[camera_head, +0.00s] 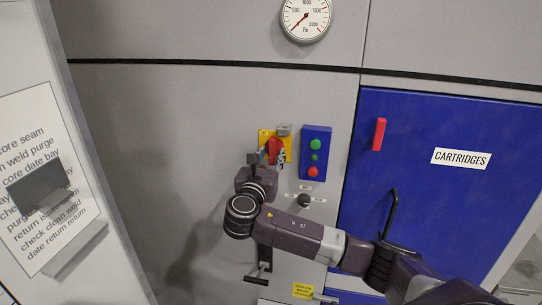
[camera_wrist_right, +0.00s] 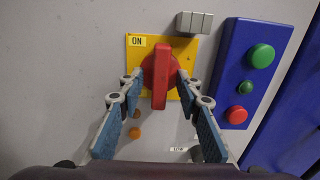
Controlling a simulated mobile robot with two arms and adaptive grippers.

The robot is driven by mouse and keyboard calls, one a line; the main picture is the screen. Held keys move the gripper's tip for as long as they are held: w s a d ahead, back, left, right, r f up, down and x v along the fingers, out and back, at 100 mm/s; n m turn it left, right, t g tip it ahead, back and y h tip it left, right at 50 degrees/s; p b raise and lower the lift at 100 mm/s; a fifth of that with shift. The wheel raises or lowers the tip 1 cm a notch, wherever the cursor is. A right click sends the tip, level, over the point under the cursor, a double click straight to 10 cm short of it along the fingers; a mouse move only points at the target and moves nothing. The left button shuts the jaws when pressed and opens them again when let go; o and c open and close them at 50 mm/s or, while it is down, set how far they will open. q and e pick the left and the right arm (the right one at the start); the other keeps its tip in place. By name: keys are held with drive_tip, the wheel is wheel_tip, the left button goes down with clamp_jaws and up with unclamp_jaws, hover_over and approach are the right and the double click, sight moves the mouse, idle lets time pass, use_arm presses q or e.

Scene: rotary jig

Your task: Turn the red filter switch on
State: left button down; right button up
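The red filter switch (camera_head: 275,150) sits on a yellow plate on the grey panel, partly hidden by my right gripper in the head view. In the right wrist view the switch (camera_wrist_right: 160,77) has a round red base and a long handle that stands about upright in the picture. An "ON" label (camera_wrist_right: 138,41) is at the plate's upper left corner. My right gripper (camera_wrist_right: 159,78) is open, with one finger on each side of the handle and a visible gap on both sides. It points at the panel. My left gripper is not in view.
A blue box (camera_head: 315,153) with green and red buttons is close to the right of the switch. A grey block (camera_wrist_right: 194,22) sits just above the plate. A blue "CARTRIDGES" door (camera_head: 420,130) with a red handle is further right. A gauge (camera_head: 306,18) is above.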

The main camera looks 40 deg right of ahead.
drive_tip(key=v, duration=1.2)
